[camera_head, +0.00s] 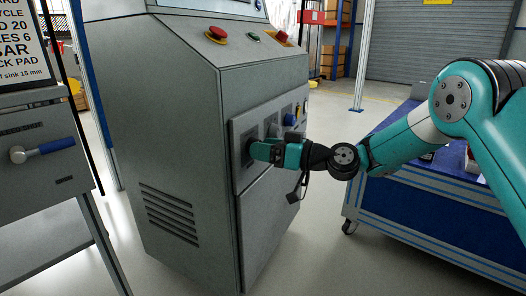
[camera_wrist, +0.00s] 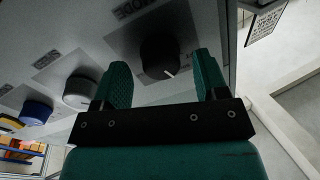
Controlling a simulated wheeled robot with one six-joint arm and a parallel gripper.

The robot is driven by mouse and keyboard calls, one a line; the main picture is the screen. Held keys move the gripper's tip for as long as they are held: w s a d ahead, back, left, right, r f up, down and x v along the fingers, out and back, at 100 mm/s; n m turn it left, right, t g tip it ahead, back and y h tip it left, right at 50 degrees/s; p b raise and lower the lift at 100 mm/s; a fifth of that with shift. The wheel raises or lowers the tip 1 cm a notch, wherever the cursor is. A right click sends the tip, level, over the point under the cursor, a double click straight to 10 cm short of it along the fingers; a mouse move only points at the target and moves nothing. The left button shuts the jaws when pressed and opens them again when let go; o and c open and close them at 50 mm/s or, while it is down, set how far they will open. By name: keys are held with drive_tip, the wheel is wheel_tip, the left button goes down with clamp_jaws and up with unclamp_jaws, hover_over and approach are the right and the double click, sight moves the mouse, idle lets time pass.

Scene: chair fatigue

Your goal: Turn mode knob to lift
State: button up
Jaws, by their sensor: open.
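The mode knob (camera_wrist: 160,58) is a round black knob with a short white pointer line. It sits on a dark plate, and a label that seems to read MODE shows above it in the wrist view. The pointer slants toward the lower right in that view. My gripper (camera_wrist: 163,66) is open, with one teal finger on each side of the knob; I cannot tell whether they touch it. In the head view my gripper (camera_head: 262,150) is at the left end of the grey cabinet's control panel (camera_head: 254,179) and hides most of the knob.
A white knob (camera_wrist: 80,91) and a blue knob (camera_wrist: 37,112) are beside the mode knob. The grey cabinet (camera_head: 180,110) carries a red button (camera_head: 217,34) on top. A blue cart (camera_head: 400,205) stands to the right, and a lever machine (camera_head: 45,150) stands left.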

drive_tip(key=shift+w+a, duration=0.1)
drive_tip(key=shift+a, duration=0.2)
drive_tip(key=c, duration=0.9)
drive_tip(key=shift+b, duration=0.4)
drive_tip(key=n+b, duration=0.7)
drive_tip(key=b, duration=0.2)
drive_tip(key=shift+h, duration=0.3)
drive_tip(key=shift+d+r+n+b, duration=0.1)
drive_tip(key=shift+n+b, duration=0.2)
drive_tip(key=shift+n, duration=0.1)
